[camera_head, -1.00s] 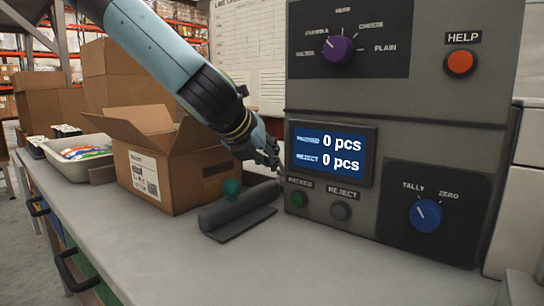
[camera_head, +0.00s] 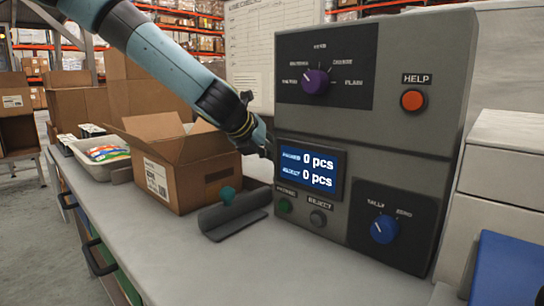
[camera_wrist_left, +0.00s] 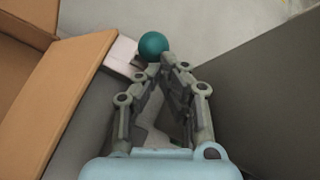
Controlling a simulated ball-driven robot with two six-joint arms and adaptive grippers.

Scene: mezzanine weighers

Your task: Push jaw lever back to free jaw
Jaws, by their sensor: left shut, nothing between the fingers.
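The jaw lever shows as a teal ball knob (camera_head: 228,195) on a low dark grey jaw unit (camera_head: 236,214) on the bench, in front of the control box. In the left wrist view the knob (camera_wrist_left: 153,44) lies just beyond my fingertips; whether they touch it I cannot tell. My left gripper (camera_head: 266,151) is shut and empty, between the open carton and the control box, above and behind the jaw unit in the head view. It also shows in the left wrist view (camera_wrist_left: 167,62), fingertips together. The lever's stem is not clear. My right gripper is out of view.
The grey control box (camera_head: 360,135) stands close to the right of my gripper; its screen reads 0 pcs twice. An open carton (camera_head: 181,172) is close on the left, with a white tray (camera_head: 88,162) beyond. The front bench top (camera_head: 190,262) is clear.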

